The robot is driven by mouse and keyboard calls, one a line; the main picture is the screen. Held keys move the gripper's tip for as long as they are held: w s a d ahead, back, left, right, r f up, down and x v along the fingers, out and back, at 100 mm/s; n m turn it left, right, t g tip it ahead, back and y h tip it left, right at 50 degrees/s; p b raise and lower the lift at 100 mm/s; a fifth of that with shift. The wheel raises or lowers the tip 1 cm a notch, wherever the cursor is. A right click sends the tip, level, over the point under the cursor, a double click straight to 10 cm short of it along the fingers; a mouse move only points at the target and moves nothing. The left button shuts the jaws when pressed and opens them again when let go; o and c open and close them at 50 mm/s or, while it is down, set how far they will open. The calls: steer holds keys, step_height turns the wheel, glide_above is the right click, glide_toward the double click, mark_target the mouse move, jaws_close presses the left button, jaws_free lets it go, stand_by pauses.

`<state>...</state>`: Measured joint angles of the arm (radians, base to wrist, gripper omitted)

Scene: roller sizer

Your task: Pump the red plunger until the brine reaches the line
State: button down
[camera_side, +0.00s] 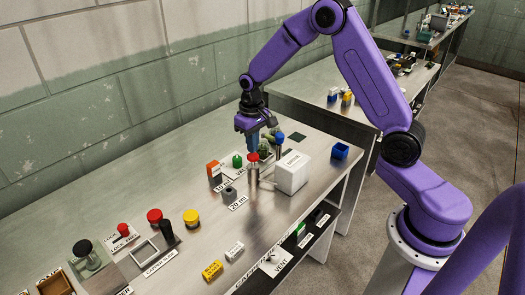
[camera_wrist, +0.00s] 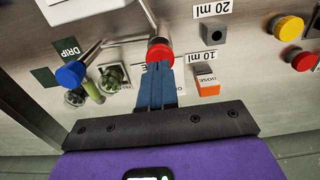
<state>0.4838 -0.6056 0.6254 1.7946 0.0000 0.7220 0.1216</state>
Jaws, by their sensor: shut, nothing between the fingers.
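The brine level and the line cannot be made out in either view.
A grey block (camera_wrist: 213,33) sits by the 20 ml label and an orange block (camera_wrist: 207,87) near the 10 ml label. A blue-capped part (camera_wrist: 71,74) and green-topped fittings (camera_wrist: 112,76) stand close by. Red and yellow buttons (camera_side: 191,218) lie farther left.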

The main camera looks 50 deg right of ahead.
steer(key=shift+r, duration=0.1)
stand_by(0.5)
steer(key=shift+r, duration=2.45)
steer(key=shift+a, duration=0.1)
steer(key=s+a+r+n, duration=0.2)
steer(key=s+a+n, duration=0.1)
steer(key=s, duration=0.5)
steer(key=s+a+r+n, duration=0.2)
steer(key=s+a+n, duration=0.1)
steer(key=s, duration=0.5)
steer(key=s+a+r+n, duration=0.2)
steer(key=s+a+n, duration=0.15)
steer(key=s, duration=0.35)
steer(key=s+d+n, duration=0.3)
steer(key=s, duration=0.8)
steer(key=shift+r, duration=0.15)
steer(key=shift+a, duration=0.1)
